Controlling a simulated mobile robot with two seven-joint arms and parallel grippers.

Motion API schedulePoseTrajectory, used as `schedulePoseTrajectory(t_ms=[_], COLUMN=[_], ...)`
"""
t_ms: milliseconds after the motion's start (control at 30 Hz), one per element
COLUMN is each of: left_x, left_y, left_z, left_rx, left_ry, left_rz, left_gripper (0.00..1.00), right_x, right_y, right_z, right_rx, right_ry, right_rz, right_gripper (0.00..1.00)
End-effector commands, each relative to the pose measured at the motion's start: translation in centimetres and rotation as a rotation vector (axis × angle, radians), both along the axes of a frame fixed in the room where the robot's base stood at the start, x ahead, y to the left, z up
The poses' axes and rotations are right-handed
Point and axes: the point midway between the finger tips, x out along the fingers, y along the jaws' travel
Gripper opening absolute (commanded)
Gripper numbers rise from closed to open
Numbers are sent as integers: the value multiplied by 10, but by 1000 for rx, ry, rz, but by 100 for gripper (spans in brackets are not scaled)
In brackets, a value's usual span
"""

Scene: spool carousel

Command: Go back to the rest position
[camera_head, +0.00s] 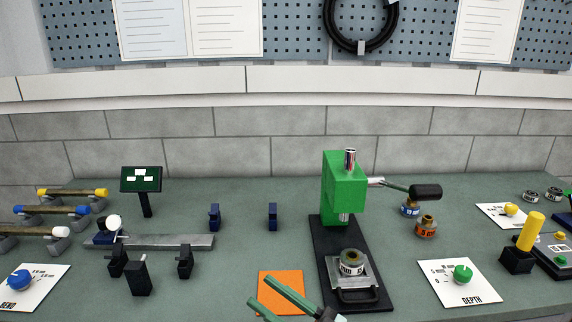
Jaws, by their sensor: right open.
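My right gripper (260,292) reaches in at the bottom middle, with two green fingers spread apart and nothing between them. It shows over an orange square (281,277) on the bench; its height above the square is hard to tell. The green press (344,190) stands to its right on a black base, with a spool (352,262) on the press's sliding metal plate. My left gripper is out of view.
Left of the gripper are black blocks (138,278), a metal bar (170,242) and colored rods (72,192). To the right are a DEPTH card (461,297) with a green knob, a yellow-handled lever (530,232) and several spools (427,227).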

Motion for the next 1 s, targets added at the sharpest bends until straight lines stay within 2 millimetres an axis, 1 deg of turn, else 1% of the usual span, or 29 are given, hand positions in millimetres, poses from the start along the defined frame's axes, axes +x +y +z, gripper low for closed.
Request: schedulePoseTrajectory(t_ms=[33,67,133,167,200,267,300,367,400,467,500,533,600,700,800,1000], left_x=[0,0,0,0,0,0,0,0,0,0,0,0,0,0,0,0], left_y=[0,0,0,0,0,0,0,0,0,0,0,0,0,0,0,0], left_z=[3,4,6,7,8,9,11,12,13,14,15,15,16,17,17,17], left_rx=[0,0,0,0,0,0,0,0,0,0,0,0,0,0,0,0], left_ry=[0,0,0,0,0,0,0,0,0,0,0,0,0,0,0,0], left_rz=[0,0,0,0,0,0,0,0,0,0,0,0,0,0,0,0], left_gripper=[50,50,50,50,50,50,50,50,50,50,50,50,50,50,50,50], right_x=[6,10,15,15,13,3,-7,-27,-42,-68,-84,-97,-123,-149,-162,-164], right_y=[-16,-26,-52,-63,-78,-100,-114,-134,-145,-159,-167,-172,-181,-188,-191,-192], right_z=[-18,-29,-61,-77,-99,-136,-161,-197,-220,-250,-266,-277,-297,-315,-322,-324], right_rx=[27,34,30,19,-2,-47,-85,-153,-199,-267,-311,-340,-401,-461,-490,-495], right_ry=[76,118,223,273,342,452,530,644,717,819,879,920,1001,1076,1111,1116], right_rz=[-107,-172,-317,-376,-451,-551,-612,-685,-722,-760,-777,-786,-795,-795,-792,-790], right_gripper=[45,45,45,45,45,45,45,45,45,45,45,45,45,45,45,45])
